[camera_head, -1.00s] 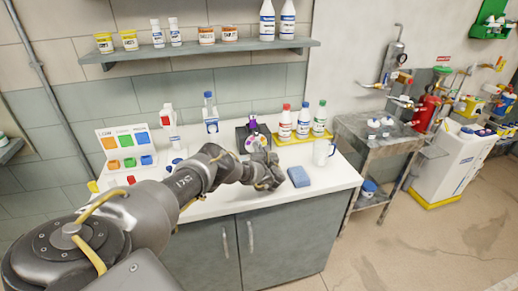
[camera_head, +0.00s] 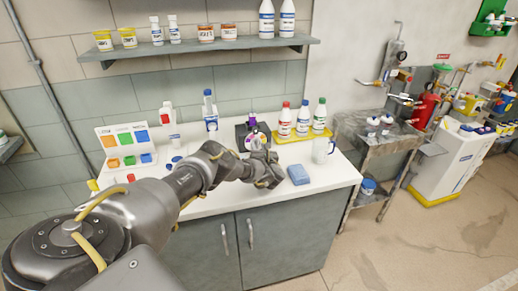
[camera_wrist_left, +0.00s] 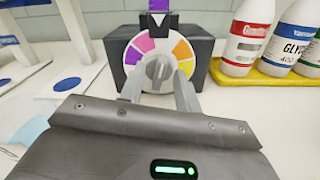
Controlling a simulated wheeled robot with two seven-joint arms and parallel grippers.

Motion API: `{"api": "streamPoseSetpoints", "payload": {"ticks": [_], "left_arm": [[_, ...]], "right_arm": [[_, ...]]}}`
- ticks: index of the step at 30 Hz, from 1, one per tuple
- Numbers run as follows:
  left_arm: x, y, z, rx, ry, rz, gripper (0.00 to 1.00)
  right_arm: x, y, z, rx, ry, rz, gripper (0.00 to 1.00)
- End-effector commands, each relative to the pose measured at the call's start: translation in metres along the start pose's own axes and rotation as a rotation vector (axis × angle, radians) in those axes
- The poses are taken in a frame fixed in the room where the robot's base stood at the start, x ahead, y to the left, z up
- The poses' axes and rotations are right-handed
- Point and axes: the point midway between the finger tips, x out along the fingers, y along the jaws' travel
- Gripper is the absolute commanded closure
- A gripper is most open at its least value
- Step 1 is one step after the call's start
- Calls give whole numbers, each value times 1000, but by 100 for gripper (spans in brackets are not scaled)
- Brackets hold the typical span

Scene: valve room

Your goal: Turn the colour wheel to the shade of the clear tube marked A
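The colour wheel (camera_wrist_left: 180,49) faces the left wrist camera on a dark block (camera_wrist_left: 205,47), with pink, purple and orange segments and a grey knob (camera_wrist_left: 158,68) at its centre. In the head view the left gripper (camera_head: 268,172) partly hides the wheel (camera_head: 256,139).
Several capped bottles (camera_head: 302,119) stand on a yellow tray right of the wheel. A colour-card stand (camera_head: 125,142) is at the left. A shelf (camera_head: 200,50) hangs above.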

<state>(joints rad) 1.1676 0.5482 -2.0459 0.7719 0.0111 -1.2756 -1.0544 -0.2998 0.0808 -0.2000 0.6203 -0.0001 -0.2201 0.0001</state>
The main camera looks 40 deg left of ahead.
Motion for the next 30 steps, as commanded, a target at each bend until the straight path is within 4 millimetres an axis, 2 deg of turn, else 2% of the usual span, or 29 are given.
{"api": "streamPoseSetpoints", "payload": {"ticks": [4,8,15,21,30], "left_arm": [[-5,0,0,0,0,0,67],[-20,0,1,1,1,-2,67],[-65,-1,-1,-1,2,-3,67],[-96,-1,-2,0,2,-2,67],[-108,0,0,0,0,0,67]], "right_arm": [[-1,0,0,0,0,0,64],[-4,0,0,0,0,0,64],[-3,-1,0,0,0,-1,64],[0,-2,0,1,0,-2,64],[1,-2,0,1,0,-2,64]]}}
